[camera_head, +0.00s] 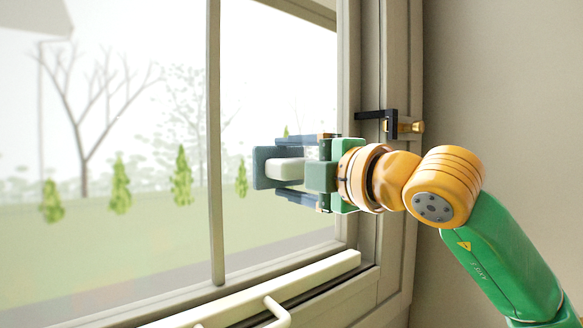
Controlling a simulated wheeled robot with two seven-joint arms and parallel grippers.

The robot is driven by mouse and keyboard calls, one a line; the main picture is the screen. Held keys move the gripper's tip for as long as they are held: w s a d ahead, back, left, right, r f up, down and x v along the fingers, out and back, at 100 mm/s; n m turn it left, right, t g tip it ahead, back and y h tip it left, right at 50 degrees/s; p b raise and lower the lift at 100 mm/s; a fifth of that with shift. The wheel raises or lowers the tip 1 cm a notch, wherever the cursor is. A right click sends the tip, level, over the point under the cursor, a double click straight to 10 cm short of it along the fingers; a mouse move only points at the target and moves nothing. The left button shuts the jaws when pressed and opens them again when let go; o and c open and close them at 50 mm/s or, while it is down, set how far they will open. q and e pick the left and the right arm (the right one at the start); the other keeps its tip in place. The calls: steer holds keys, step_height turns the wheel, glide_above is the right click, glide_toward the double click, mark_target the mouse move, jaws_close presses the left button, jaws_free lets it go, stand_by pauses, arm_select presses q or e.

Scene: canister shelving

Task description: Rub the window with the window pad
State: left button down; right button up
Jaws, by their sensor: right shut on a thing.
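The window (110,235) fills the left and middle of the head view, its panes split by an upright bar. My right gripper (305,172) reaches in from the right and is shut on the window pad. The window pad (262,168) has a dark blue-grey flat plate and a pale grip between my fingers. The plate faces the right-hand pane; I cannot tell whether it touches the glass. My left gripper is not in view.
The upright bar (215,140) stands left of the pad. The window frame (350,80) and a dark latch with a brass knob (391,125) are close to my right wrist. A pale rail with a handle (270,296) runs along the bottom. Bare wall (500,90) lies at the right.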

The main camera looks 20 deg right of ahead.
steer(key=shift+w+a, duration=0.2)
steer(key=shift+w, duration=0.3)
